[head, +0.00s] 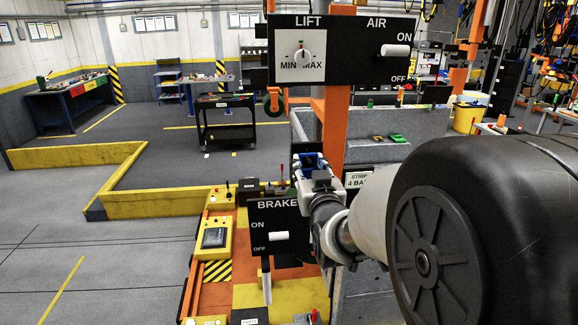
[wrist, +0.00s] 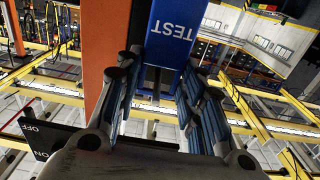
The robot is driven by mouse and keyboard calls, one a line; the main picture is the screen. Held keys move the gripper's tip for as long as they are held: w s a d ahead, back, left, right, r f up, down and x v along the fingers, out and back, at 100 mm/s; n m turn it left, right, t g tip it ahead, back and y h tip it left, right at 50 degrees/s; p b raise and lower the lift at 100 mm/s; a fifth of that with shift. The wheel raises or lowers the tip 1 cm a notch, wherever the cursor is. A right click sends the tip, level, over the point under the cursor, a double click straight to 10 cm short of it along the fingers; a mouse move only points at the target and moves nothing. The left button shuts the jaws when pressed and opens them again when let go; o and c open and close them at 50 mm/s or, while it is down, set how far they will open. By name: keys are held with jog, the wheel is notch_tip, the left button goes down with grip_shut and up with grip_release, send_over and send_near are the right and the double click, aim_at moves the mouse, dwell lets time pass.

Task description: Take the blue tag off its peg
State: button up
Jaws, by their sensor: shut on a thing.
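The blue tag (wrist: 178,25), with white TEST lettering that reads upside down, is between the two fingers of my gripper (wrist: 158,68) in the wrist view. The fingers are shut on its lower part in the picture, and its upper part shows beyond them. In the head view my gripper (head: 309,165) is in front of the orange post, below the LIFT and AIR panel. The tag's peg does not show, so I cannot tell whether the tag still hangs on it.
The orange post (head: 333,130) stands close; it also shows in the wrist view (wrist: 103,45). The black LIFT/AIR panel (head: 342,49) is above and the BRAKE panel (head: 279,228) below left. Grey carrier walls (head: 400,125) lie behind. Open floor (head: 90,260) is to the left.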

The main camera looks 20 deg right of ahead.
jog(key=shift+s+a+r, duration=0.2)
jog(key=shift+s, duration=0.5)
dwell(0.4)
jog(key=shift+s+a+r+b, duration=0.2)
jog(key=shift+s+a+r, duration=0.05)
jog(key=shift+s, duration=0.65)
jog(key=shift+s+a+r+b, duration=0.2)
jog(key=shift+s+a+r, duration=0.1)
jog(key=shift+s, duration=0.55)
jog(key=shift+s+a+r+b, duration=0.2)
jog(key=shift+s+a, duration=0.05)
jog(key=shift+s, duration=0.65)
